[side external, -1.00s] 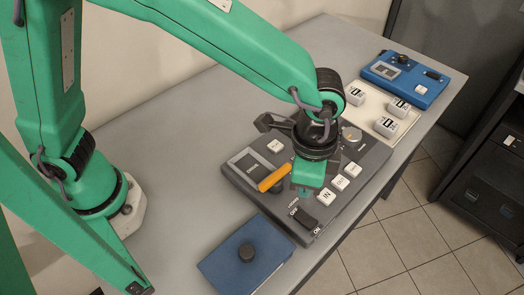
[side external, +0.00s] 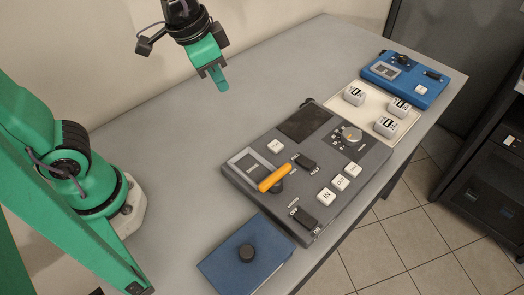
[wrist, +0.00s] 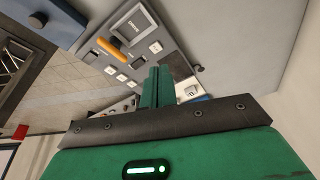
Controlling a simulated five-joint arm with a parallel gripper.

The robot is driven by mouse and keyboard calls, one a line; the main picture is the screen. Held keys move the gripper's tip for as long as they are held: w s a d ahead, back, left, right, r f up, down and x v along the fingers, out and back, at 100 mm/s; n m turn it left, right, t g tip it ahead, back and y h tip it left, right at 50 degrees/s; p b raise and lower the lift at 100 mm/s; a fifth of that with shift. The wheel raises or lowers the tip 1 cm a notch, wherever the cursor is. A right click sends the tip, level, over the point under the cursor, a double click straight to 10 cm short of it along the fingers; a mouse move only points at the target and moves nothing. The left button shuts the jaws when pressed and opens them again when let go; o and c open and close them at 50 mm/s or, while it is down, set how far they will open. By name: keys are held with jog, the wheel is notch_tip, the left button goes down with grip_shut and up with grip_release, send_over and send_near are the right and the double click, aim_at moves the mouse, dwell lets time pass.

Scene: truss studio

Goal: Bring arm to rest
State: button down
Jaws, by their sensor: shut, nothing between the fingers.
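My gripper (side external: 219,80) is raised well above the grey table (side external: 190,130), to the left of and apart from the dark control panel (side external: 350,175). Its green fingers are together with nothing between them. In the wrist view the closed fingers (wrist: 158,87) point toward the panel (wrist: 155,45). The upper part of my arm is out of the side view.
A blue box with a black knob (side external: 246,253) lies at the front. A cream tray (side external: 372,107) holds three white dice-like blocks. A smaller blue panel (side external: 407,78) stands at the back right. A dark rack (side external: 490,150) stands beyond the table's right edge. The table's left middle is clear.

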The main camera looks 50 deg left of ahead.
jog(key=s+a+r+n+t+y, duration=0.1)
jog(key=s+a+n, duration=0.3)
jog(key=a, duration=0.5)
jog(key=shift+s+t, duration=0.6)
jog(key=shift+s, duration=0.6)
